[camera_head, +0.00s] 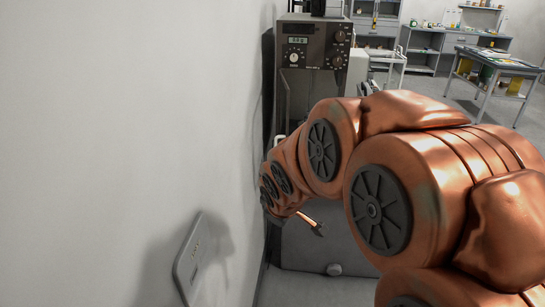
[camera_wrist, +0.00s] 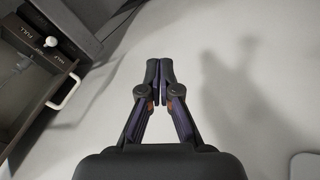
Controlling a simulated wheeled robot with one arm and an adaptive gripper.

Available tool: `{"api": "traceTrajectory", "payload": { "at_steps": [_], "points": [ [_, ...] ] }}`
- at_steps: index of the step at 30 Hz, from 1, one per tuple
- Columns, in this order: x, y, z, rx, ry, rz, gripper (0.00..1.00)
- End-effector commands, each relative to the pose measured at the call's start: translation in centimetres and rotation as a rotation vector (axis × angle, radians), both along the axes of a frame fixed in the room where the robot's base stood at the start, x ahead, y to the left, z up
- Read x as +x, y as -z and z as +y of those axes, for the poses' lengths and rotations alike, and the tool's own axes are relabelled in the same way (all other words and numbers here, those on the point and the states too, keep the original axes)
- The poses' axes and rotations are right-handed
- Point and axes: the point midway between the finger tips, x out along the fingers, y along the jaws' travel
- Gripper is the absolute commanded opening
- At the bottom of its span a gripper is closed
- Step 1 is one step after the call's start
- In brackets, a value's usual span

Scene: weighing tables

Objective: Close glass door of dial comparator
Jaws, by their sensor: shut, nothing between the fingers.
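The dial comparator (camera_head: 312,48) is a tall grey-brown instrument with a small display and several dark knobs, standing against the wall beyond my arm. My arm hides much of its lower part. In the wrist view, part of it (camera_wrist: 30,45) shows at the upper left, with a knob and FULL and HALF labels. A framed panel with a white handle (camera_wrist: 66,94), which looks like the glass door, juts out there; how far it is open I cannot tell. My gripper (camera_wrist: 160,78) is shut and empty, to the right of the handle and apart from it in the picture.
A white wall (camera_head: 130,120) runs close along the left. A pale flat panel (camera_head: 190,258) is mounted on it. A table (camera_head: 500,62) with items and grey shelving stand far at the right, with open floor before them.

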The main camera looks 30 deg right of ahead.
Motion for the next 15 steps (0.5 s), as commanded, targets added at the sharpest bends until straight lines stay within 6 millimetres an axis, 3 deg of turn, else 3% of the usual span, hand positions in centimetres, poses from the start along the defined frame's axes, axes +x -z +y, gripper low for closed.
{"api": "traceTrajectory", "payload": {
  "at_steps": [1, 6, 15],
  "points": [
    [1.6, 1.0, -1.4, -0.033, -0.042, -0.038, 0.00],
    [7.3, 1.3, -5.1, -0.173, -0.228, -0.195, 0.00],
    [14.4, 1.0, -9.4, -0.432, -0.533, -0.479, 0.00]
  ]
}}
